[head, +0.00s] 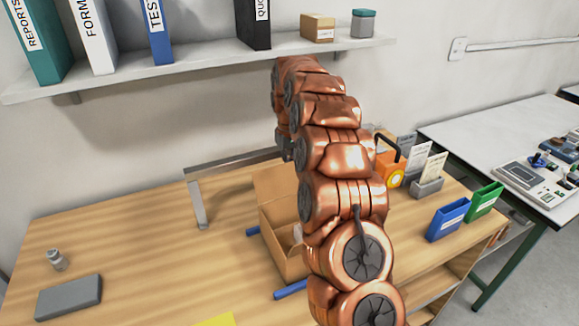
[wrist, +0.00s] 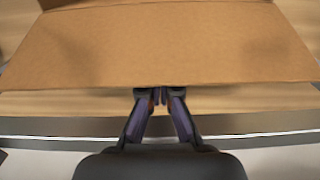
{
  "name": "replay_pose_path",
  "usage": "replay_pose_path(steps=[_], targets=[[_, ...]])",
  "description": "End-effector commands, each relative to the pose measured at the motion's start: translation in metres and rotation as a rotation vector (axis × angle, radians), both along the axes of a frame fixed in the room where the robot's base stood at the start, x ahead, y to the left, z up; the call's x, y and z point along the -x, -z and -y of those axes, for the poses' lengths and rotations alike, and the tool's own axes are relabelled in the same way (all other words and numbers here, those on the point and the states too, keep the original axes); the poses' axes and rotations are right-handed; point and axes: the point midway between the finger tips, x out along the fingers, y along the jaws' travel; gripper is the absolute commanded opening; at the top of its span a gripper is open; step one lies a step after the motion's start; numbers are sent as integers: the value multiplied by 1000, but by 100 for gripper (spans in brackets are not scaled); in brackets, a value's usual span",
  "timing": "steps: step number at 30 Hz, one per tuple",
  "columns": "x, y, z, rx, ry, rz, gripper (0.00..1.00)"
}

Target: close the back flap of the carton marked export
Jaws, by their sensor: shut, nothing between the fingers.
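An open brown cardboard carton (head: 278,238) stands on the wooden table, partly hidden by my arm. No export marking is readable. One flap (head: 276,187) stands up at its back. In the wrist view a broad cardboard flap (wrist: 160,45) fills the upper part, its straight edge running across just above my fingertips. My gripper (wrist: 160,96) is shut and empty, with its tips at the middle of that edge; whether they touch it I cannot tell. In the head view my gripper is mostly hidden behind my arm, near the back of the carton.
Blue bars (head: 291,289) flank the carton. A metal rail (head: 235,160) stands behind it, below a wall shelf (head: 200,67) with binders. An orange device (head: 388,168), card holders and blue and green bins (head: 448,220) stand right. The table's left middle is clear.

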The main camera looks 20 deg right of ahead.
Motion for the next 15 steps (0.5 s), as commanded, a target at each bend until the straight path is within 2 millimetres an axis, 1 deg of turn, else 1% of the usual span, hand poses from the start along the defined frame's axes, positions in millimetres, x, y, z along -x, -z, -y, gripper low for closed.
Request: replay_pose_path(steps=[15], targets=[[4, -1, 0, -1, 0, 55, 0]])
